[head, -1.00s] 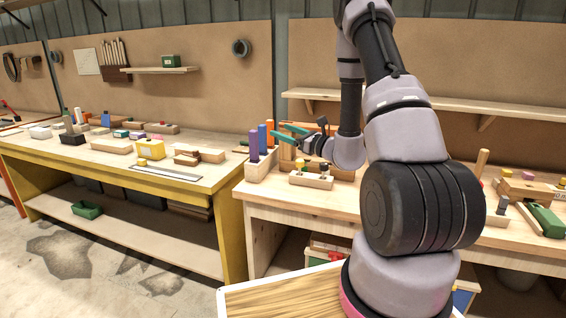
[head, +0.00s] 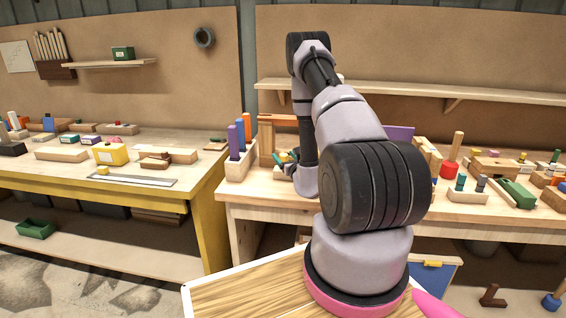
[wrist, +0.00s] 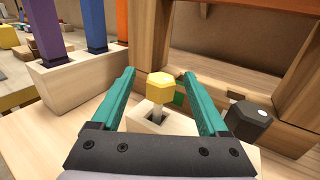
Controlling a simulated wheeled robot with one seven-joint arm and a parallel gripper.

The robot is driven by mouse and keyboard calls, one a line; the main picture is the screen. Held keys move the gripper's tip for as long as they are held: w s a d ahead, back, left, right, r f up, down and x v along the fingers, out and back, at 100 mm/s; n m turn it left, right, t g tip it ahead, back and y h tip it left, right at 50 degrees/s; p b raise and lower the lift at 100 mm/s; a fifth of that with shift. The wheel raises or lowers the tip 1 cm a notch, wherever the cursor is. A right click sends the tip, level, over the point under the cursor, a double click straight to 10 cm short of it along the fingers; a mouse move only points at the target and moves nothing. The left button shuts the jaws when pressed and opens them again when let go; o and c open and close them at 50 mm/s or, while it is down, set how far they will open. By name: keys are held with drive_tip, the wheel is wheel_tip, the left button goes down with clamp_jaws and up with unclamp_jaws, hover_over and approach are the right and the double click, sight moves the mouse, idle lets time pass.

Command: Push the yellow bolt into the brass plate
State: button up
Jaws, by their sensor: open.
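The yellow bolt (wrist: 160,87) shows in the wrist view with a faceted yellow head on a pale shank. It stands upright in a light wooden block (wrist: 150,122). My gripper (wrist: 158,74) is open, its teal fingers on either side of the bolt with visible gaps. A dark grey bolt (wrist: 247,119) stands to the right, beside the right finger. In the head view my gripper (head: 287,157) is low over the right bench, partly hidden by my arm. I cannot make out a brass plate in either view.
A wooden frame (wrist: 225,82) stands close behind the bolts. A block with purple, blue and orange pegs (head: 240,165) is to the left. A red-based peg (head: 451,168) and several small blocks lie to the right on the bench (head: 400,197). Another bench (head: 130,185) stands left.

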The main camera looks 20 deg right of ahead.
drive_tip(key=w, duration=0.5)
drive_tip(key=shift+w+d+f, duration=0.1)
drive_tip(key=shift+d, duration=0.15)
drive_tip(key=shift+c, duration=0.3)
clamp_jaws()
